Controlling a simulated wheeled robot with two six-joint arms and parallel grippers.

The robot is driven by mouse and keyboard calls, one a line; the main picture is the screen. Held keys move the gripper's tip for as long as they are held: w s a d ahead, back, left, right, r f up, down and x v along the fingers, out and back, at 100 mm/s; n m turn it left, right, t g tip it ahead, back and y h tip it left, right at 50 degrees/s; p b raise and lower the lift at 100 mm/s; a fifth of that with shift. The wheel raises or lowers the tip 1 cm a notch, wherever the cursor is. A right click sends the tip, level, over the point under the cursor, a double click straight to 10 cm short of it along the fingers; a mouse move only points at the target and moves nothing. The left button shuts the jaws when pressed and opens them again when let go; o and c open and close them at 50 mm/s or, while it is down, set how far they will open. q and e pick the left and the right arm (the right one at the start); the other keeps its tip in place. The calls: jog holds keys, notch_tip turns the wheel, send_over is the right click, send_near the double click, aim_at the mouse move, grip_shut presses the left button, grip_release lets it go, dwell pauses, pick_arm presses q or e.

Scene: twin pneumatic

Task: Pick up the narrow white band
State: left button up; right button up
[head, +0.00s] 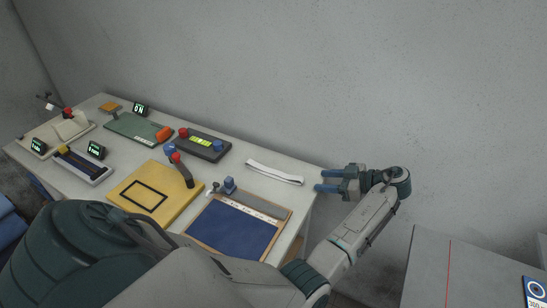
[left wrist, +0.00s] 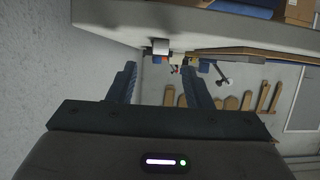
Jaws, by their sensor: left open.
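The narrow white band (head: 274,172) lies flat on the tabletop near the back right corner, running slantwise toward the right edge. My left gripper (head: 320,181) is just off the table's right edge, with its blue fingers pointing left toward the band's near end. The fingers are apart, with nothing between them. In the left wrist view, my left gripper (left wrist: 161,76) is open below a small pale end (left wrist: 160,47) at the table edge, which looks like the band's end. The rest of the band is hidden there. My right gripper is not in view.
The table (head: 300,205) also holds a blue panel in a wooden frame (head: 232,226), a yellow board with a lever (head: 150,194), and a dark box with buttons (head: 200,145). A grey wall stands behind. A separate grey surface (head: 470,270) is at right.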

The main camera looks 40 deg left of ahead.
aim_at(303, 180)
pick_arm(q)
jog(key=shift+p+x, duration=0.3)
jog(key=shift+x, duration=0.85)
jog(key=p+x, duration=0.3)
jog(key=x, duration=0.1)
jog(key=shift+s+r, duration=0.15)
jog(key=shift+a+f, duration=0.4)
jog(key=c, duration=0.7)
grip_shut()
